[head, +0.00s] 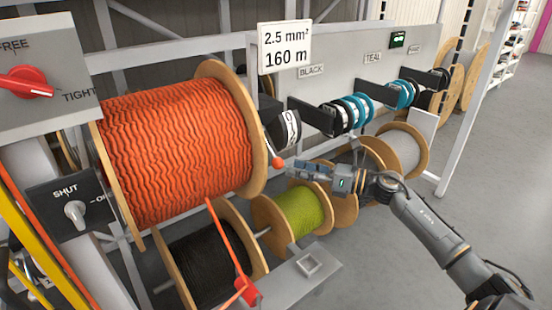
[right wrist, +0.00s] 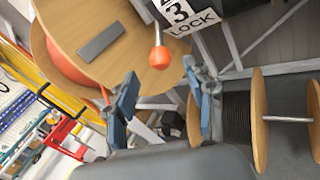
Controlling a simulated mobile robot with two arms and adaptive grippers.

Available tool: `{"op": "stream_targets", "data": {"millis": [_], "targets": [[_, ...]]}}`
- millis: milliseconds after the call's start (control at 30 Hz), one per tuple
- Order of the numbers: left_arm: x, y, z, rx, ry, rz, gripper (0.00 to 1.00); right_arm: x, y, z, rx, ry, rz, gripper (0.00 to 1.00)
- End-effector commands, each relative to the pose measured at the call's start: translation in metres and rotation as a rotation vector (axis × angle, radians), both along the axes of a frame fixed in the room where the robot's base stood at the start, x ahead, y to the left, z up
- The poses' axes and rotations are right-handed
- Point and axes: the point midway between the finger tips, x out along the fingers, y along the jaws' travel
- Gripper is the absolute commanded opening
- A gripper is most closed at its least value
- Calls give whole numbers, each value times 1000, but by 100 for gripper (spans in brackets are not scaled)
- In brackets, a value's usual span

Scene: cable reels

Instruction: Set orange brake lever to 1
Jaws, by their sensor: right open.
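The orange brake lever ends in a round orange knob (right wrist: 159,57), which hangs in front of the large reel's wooden flange in the right wrist view. In the head view the knob (head: 278,162) sits at the right edge of the orange cable reel (head: 175,150). A scale plate (right wrist: 183,14) reads "3" and "LOCK", partly cut off; I cannot tell which mark the lever is at. My right gripper (head: 291,167) is open, just right of the knob. In the wrist view its fingers (right wrist: 165,92) are spread, with the knob ahead between them, apart from both. My left gripper is not in view.
A FREE/TIGHT red knob (head: 28,82) and a SHUT switch (head: 75,212) are at the left. A black reel (head: 205,262) and a green reel (head: 292,212) lie below. A rack with small spools (head: 355,110) is behind. The floor at right is clear.

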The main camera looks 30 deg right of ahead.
Motion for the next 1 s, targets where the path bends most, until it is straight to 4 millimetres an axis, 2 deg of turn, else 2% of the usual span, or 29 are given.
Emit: {"op": "stream_targets", "data": {"millis": [33,100,300,500,733,767,1000], "targets": [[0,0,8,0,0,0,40,9,7,6,2,-3,2,53],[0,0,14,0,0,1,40,20,14,6,5,-3,-1,53],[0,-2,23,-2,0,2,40,43,31,3,4,-1,-1,53],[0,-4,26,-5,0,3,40,52,37,1,1,0,0,53],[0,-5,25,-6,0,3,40,52,38,0,2,1,0,53],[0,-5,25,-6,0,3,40,52,38,0,2,1,0,51],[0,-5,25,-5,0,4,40,52,38,0,2,1,0,2]]}}
